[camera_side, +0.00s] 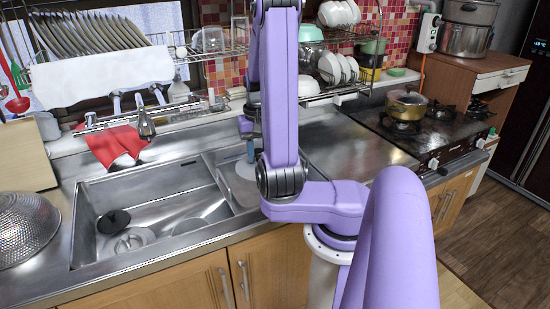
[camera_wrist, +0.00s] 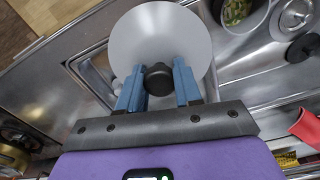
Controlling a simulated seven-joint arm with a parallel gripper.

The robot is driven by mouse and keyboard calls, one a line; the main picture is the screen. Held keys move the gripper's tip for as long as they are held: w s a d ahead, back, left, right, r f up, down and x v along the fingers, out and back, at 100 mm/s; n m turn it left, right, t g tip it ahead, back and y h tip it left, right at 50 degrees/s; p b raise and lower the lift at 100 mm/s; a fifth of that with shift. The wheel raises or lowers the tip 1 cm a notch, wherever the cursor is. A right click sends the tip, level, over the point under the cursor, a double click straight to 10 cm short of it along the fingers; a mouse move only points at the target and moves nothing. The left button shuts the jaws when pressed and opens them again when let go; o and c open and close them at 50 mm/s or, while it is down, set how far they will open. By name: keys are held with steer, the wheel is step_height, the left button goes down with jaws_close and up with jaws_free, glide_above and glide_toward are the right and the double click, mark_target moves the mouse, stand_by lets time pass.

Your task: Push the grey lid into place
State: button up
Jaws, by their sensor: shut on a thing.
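The grey lid (camera_wrist: 160,35) is a round disc with a black knob (camera_wrist: 158,79) in the wrist view. My gripper (camera_wrist: 159,88) has its blue fingers on either side of the knob and is shut on it. In the side view, part of the pale lid (camera_side: 246,171) shows beneath my blue fingers (camera_side: 251,150), over the right part of the sink; my arm hides the rest. What lies directly under the lid is hidden, and I cannot tell whether it touches anything.
The steel sink (camera_side: 85,225) holds a black round piece (camera_side: 113,221) near its drain. A container with green contents (camera_wrist: 236,12) shows in the wrist view. A red cloth (camera_side: 115,145) hangs at the back edge. A dish rack stands behind; a clear counter (camera_side: 350,148) lies right.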

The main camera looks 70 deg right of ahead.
steer(key=w+a+n, duration=0.3)
steer(key=w+a, duration=0.3)
steer(key=w, duration=0.3)
steer(key=w+a+n, duration=0.3)
steer(key=w+a, duration=0.2)
steer(key=w, duration=0.5)
step_height(320, 180, down, 13)
steer(key=shift+a, duration=0.15)
steer(key=shift+s+f, duration=0.1)
steer(key=shift+f, duration=2.8)
steer(key=shift+f, duration=1)
steer(key=o, duration=1.1)
